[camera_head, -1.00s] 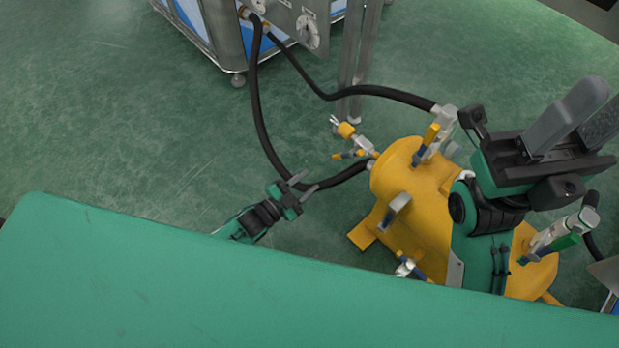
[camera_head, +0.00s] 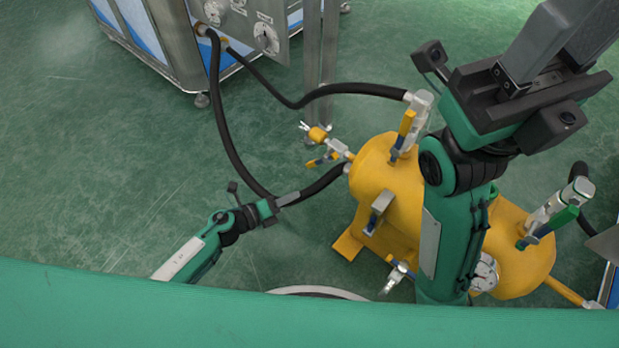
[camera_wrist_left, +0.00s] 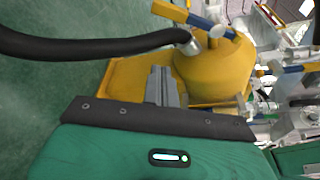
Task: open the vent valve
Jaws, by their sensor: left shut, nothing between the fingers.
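A yellow tank (camera_head: 385,170) with several valves lies on the floor; I cannot tell which is the vent valve. A small valve (camera_head: 322,160) with a yellow and blue handle is at its left end. A yellow-handled valve (camera_head: 405,130) is on top, one with a green and blue handle (camera_head: 550,225) at the right, and a small valve (camera_head: 397,272) at the front. My left gripper (camera_head: 287,199) is shut and empty, left of the tank near the black hose. Its fingers (camera_wrist_left: 163,88) point towards the tank (camera_wrist_left: 215,70). My right gripper (camera_head: 565,35) is high at the upper right, its fingertips cut off.
A black hose (camera_head: 228,135) loops from the steel cabinet (camera_head: 175,45) to the tank's left end. Another hose (camera_head: 330,90) reaches the top valve. A steel post (camera_head: 313,60) stands behind. A gauge (camera_head: 485,273) shows beside my right arm. The green floor at left is clear.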

